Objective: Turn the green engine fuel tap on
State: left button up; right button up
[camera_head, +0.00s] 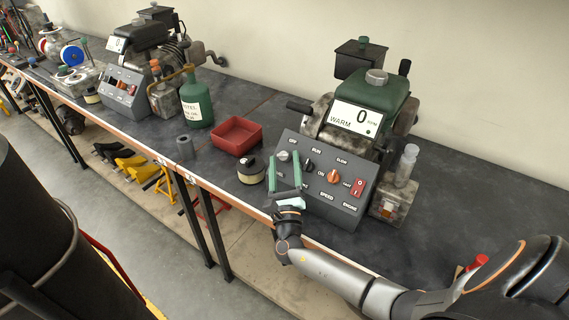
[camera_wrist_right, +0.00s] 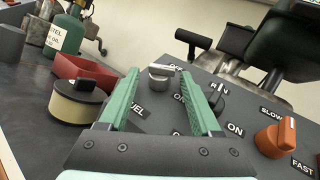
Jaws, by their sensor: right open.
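The green engine (camera_head: 380,92) stands on the bench with a dark sloped control panel (camera_head: 322,162) on its front. The fuel tap (camera_wrist_right: 161,76) is a silver knob with a short bar at the panel's upper left, by an OFF label; ON and FUEL labels are nearby. In the head view the tap (camera_head: 283,156) shows between the fingertips. My right gripper (camera_wrist_right: 134,92) is open and empty, its two green fingers reaching toward the tap. The tap shows between and beyond the fingertips in the wrist view; I cannot tell whether they touch it. My left gripper is not in view.
An orange knob (camera_head: 334,176), a black knob (camera_head: 308,164) and a red switch (camera_head: 358,187) share the panel. A round black-topped tin (camera_head: 251,170), a red tray (camera_head: 237,136) and a green bottle (camera_head: 196,104) stand to the left. Another engine (camera_head: 146,50) stands farther left.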

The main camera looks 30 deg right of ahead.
grip_shut()
jog(key=m+h+b, duration=0.1)
jog(key=b, duration=0.1)
jog(key=f+m+h+b, duration=0.1)
jog(key=b, duration=0.1)
jog(key=shift+w+a+g, duration=0.15)
jog(key=shift+a+g, duration=0.05)
jog(key=shift+g, duration=0.2)
jog(key=m+g+h+b, duration=0.1)
jog(key=m+h+b, duration=0.1)
jog(key=shift+w+a+g+h, duration=0.1)
jog(key=shift+g+h, duration=0.2)
jog(key=shift+h, duration=0.1)
jog(key=shift+m+b, duration=0.7)
jog(key=shift+b, duration=0.1)
jog(key=shift+w+a+r+m+g+h+b, duration=0.1)
jog(key=shift+w+m+g+h+b, duration=0.05)
jog(key=shift+m+g+h+b, duration=0.85)
jog(key=shift+r+m+g+h+b, duration=0.15)
jog(key=shift+m+g+h+b, duration=0.15)
jog(key=shift+g+h, duration=0.1)
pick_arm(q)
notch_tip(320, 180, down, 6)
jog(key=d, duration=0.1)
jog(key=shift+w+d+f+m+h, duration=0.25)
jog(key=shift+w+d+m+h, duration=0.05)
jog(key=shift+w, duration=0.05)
pick_arm(e)
jog(key=shift+r, duration=0.1)
